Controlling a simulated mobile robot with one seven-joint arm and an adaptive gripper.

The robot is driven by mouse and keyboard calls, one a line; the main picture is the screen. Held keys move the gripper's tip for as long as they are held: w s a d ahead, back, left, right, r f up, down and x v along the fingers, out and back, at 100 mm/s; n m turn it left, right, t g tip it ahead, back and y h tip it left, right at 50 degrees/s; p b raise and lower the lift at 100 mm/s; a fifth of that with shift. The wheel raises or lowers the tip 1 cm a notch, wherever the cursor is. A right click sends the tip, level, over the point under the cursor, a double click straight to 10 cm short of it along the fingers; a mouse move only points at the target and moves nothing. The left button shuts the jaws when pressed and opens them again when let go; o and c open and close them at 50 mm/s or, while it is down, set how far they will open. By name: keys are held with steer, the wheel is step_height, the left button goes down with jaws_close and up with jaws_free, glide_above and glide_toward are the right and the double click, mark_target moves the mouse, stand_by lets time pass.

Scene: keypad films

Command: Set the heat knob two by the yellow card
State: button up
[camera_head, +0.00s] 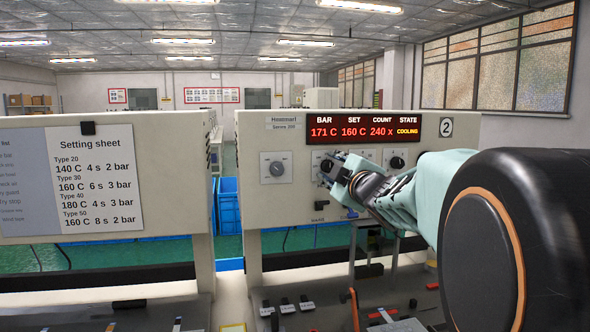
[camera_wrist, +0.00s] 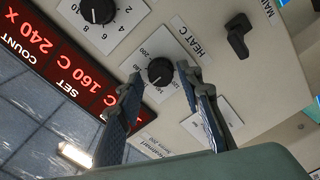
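The heat knob (camera_wrist: 160,71) is a round black knob on a white scale plate marked HEAT C, seen upside down in the wrist view. My gripper (camera_wrist: 159,84) is open, with one finger on each side of this knob; I cannot tell whether they touch it. In the head view my gripper (camera_head: 337,172) is at the panel (camera_head: 257,205) numbered 2 and hides part of the knob. The red display (camera_head: 364,129) reads BAR 171 C, SET 160 C, COUNT 240 x, STATE COOLING. No yellow card is plainly visible; a yellow-edged item (camera_head: 233,327) is cut off at the bottom.
A white setting sheet (camera_head: 97,180) on the left panel lists Types 20 to 50 with heat, seconds and bar. Other dials (camera_head: 277,168) flank my gripper. A black switch (camera_wrist: 238,35) marked MAIN is nearby. Small parts and an orange-handled lever (camera_head: 352,305) are on the bench below.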

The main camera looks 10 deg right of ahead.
mark_target(327, 126)
stand_by(0.3)
step_height(327, 126, up, 7)
steer(key=shift+s+d+r, duration=0.1)
steer(key=shift+r, duration=1.35)
